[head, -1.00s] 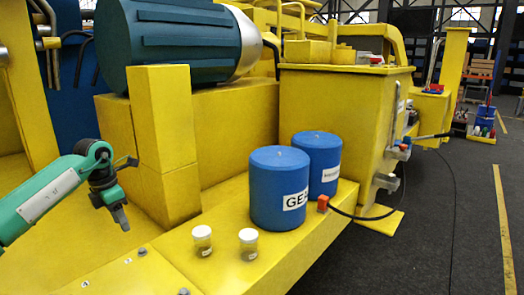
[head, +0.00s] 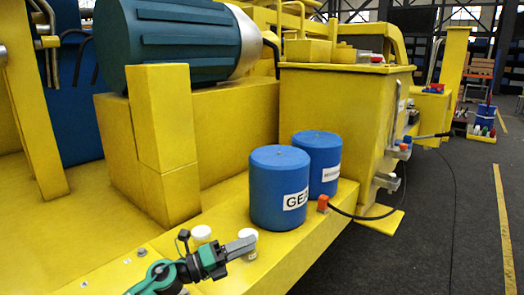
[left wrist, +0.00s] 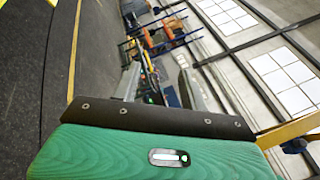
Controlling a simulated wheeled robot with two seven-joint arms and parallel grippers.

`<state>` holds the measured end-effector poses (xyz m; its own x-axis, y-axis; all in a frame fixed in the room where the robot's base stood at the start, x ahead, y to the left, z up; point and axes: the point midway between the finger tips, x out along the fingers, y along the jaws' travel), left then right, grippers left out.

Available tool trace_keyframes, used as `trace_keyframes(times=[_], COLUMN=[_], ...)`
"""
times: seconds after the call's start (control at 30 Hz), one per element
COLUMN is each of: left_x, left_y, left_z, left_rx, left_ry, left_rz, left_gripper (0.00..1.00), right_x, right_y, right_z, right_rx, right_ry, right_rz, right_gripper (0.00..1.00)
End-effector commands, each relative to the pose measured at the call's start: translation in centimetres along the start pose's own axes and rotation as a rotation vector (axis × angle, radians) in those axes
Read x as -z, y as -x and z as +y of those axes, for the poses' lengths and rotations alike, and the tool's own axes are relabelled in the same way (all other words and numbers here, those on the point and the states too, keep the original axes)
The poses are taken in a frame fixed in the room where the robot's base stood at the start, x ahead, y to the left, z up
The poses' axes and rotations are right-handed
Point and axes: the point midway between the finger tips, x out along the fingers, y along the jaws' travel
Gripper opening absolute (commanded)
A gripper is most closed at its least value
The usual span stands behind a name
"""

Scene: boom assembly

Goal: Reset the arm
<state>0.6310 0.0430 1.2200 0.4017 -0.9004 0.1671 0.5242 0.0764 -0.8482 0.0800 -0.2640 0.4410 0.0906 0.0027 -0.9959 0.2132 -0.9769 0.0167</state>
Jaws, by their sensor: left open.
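My left arm comes in from the bottom left in the head view. My left gripper (head: 240,247) is open, in front of two small jars on the yellow ledge (head: 292,245). The left jar's white lid (head: 201,232) shows above the gripper, with its body mostly hidden. The right jar (head: 249,236) shows only in part behind the fingers. I cannot tell whether the fingers touch it. My right gripper is not in view. The left wrist view shows a green part of my own arm in front.
Two blue canisters, one in front (head: 279,190) and one behind (head: 322,160), stand on the ledge. An orange connector (head: 322,203) with a black cable lies beside them. A yellow post (head: 163,140) and a large blue-green motor (head: 170,45) stand behind. The dark floor (head: 430,240) is clear at right.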

Motion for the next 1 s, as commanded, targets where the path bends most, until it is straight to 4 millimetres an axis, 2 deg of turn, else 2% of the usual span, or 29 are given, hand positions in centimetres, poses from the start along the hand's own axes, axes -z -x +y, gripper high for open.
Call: trace_keyframes(times=[0.1, 0.2, 0.37, 0.47, 0.57, 0.73, 0.9, 1.0], left_x=[0.2, -0.2, 0.3, 1.7, 4.1, 10.5, 18.3, 22.1], left_y=[1.1, 3.0, 7.6, 11.2, 15.0, 21.8, 27.7, 30.1], left_z=[-0.5, -0.1, 2.2, 4.2, 6.5, 9.4, 10.2, 9.7], left_rx=[0.053, 0.070, 0.046, 0.002, -0.065, -0.228, -0.435, -0.544], left_ry=[0.206, 0.387, 0.686, 0.876, 1.065, 1.376, 1.644, 1.754], left_rz=[-0.223, -0.416, -0.717, -0.900, -1.077, -1.357, -1.589, -1.681], left_gripper=[0.44, 0.44, 0.44, 0.44, 0.44, 0.44, 0.44, 0.44], right_x=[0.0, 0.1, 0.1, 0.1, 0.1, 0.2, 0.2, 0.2], right_y=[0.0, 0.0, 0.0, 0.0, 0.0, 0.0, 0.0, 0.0], right_z=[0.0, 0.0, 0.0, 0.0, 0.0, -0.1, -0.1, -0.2], right_rx=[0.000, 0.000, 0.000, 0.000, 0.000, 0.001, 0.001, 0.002], right_ry=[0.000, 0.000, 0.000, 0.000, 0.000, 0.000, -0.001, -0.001], right_rz=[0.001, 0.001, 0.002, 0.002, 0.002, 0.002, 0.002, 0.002], right_gripper=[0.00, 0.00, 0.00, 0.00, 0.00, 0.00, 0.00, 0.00])
